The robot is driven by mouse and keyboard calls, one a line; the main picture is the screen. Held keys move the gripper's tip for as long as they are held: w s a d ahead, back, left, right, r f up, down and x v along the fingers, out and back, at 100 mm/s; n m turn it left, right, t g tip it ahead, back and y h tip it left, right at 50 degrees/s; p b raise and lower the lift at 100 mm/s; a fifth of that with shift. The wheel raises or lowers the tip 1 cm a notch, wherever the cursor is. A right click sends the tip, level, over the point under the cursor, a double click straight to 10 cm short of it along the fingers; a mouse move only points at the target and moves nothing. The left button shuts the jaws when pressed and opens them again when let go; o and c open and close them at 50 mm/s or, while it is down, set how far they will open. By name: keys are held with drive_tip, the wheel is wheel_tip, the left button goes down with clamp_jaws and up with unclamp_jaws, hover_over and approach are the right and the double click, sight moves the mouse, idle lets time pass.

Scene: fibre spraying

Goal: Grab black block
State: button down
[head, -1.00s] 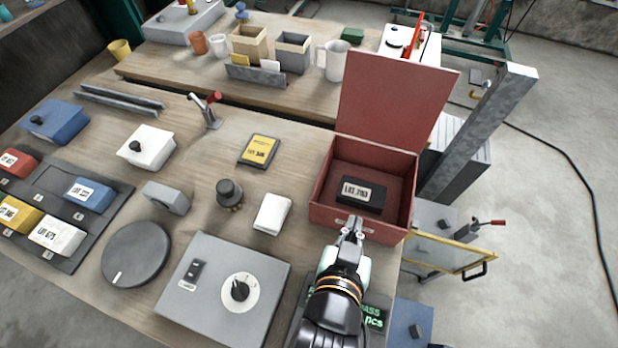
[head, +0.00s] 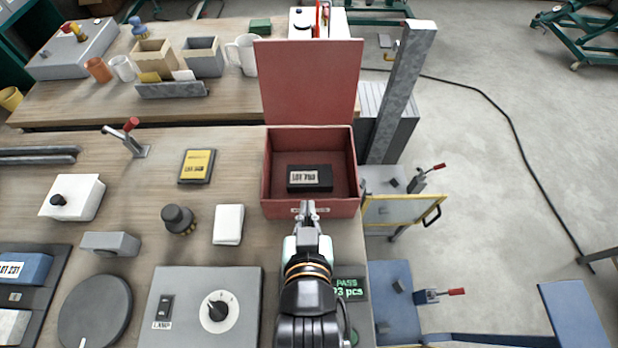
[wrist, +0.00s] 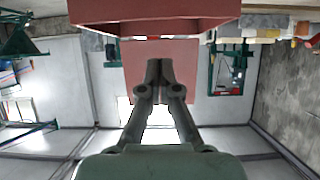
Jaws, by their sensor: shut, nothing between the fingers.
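The black block (head: 318,178) with a white label lies inside the open red box (head: 270,190), on its floor. The box's lid (head: 310,80) stands up at the back. My gripper (head: 307,206) is shut and empty, at the front wall of the box and outside it. In the wrist view, my gripper's fingers (wrist: 158,66) are together, with the red box (wrist: 155,12) at the top of the picture. The black block is not visible in the wrist view.
A grey lamp switch box (head: 190,320) and a white block (head: 228,225) lie left of my arm. A dark knob-like object (head: 178,219) and a yellow-labelled item (head: 197,166) lie further left. A grey metal post (head: 400,90) stands right of the box.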

idle(0.4)
unclamp_jaws()
idle(0.4)
